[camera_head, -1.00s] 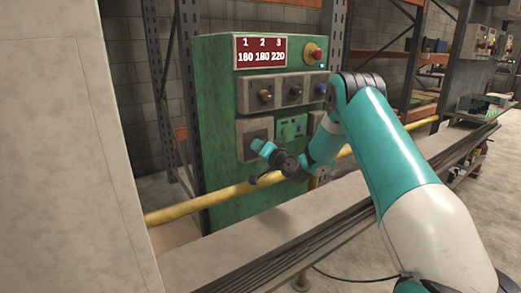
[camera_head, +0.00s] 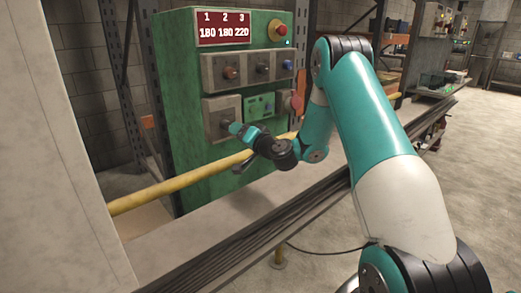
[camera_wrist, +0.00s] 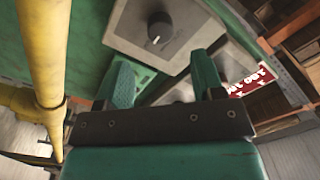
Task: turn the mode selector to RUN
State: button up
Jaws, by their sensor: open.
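A dark round knob (camera_wrist: 160,27) with a pointer mark sits on a grey plate (camera_wrist: 125,32), ahead of my fingers in the wrist view. It appears to be the mode selector; its labels are not legible. In the head view, the lower-left grey plate (camera_head: 211,109) is on the green cabinet's front, and my gripper partly covers it. My gripper (camera_head: 236,128) points at this plate. In the wrist view my gripper (camera_wrist: 164,75) is open, with its two teal fingers apart and nothing between them. The knob lies beyond the fingertips, and no contact shows.
The green cabinet (camera_head: 178,90) carries a red number display (camera_head: 224,27), an emergency button (camera_head: 278,29) and an upper plate of several knobs (camera_head: 214,62). A pale wall panel (camera_head: 60,130) stands at left.

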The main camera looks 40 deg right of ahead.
jog(key=s+b, duration=0.5)
jog(key=s, duration=0.5)
jog(key=shift+d, duration=0.2)
